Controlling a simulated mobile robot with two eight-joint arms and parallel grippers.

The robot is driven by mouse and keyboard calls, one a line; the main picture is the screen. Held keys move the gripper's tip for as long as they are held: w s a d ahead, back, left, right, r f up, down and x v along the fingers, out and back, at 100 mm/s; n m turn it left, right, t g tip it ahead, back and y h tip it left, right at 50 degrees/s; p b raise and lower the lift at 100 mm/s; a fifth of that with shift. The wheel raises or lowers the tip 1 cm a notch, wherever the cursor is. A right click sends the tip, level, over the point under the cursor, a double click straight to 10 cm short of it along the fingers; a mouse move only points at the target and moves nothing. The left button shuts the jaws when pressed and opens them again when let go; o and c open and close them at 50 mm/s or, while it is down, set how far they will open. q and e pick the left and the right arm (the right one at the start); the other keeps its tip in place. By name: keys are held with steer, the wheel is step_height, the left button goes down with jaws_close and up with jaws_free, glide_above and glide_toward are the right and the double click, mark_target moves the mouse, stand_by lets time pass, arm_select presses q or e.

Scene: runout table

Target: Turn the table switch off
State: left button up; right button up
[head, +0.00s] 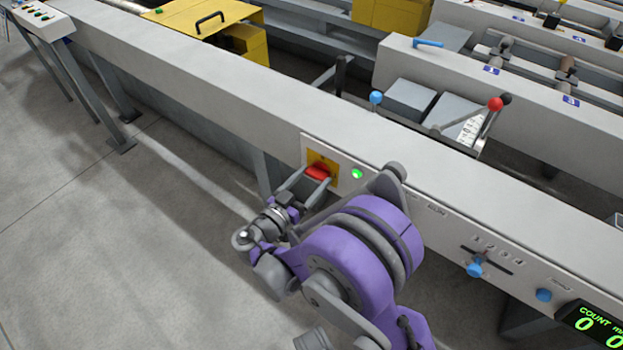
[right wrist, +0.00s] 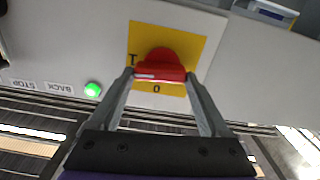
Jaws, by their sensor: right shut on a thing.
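The table switch is a red rotary knob (head: 317,171) on a yellow plate (head: 331,163), set in the front face of the long grey table (head: 190,75). In the right wrist view the red knob (right wrist: 161,66) has a bar lying across the picture, with a pale mark at its left end, on the side of the "I". The "0" is below the knob on the yellow plate (right wrist: 195,45). My right gripper (right wrist: 161,75) is shut on the bar, one finger at each end. My left gripper is not in view.
A green lamp (head: 357,174) beside the switch is lit. Further right on the panel are a blue slider knob (head: 475,270), a blue button (head: 544,295) and a lit count display (head: 592,322). The floor in front is clear.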

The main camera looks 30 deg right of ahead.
steer(key=n, duration=0.8)
steer(key=shift+w+a+n, duration=0.1)
steer(key=shift+w+n, duration=0.05)
steer(key=shift+n, duration=0.25)
steer(key=n, duration=0.4)
steer(key=shift+f, duration=0.1)
steer(key=shift+w+n, duration=0.1)
steer(key=shift+n, duration=1.8)
steer(key=o, duration=1.2)
steer(key=shift+a, duration=0.1)
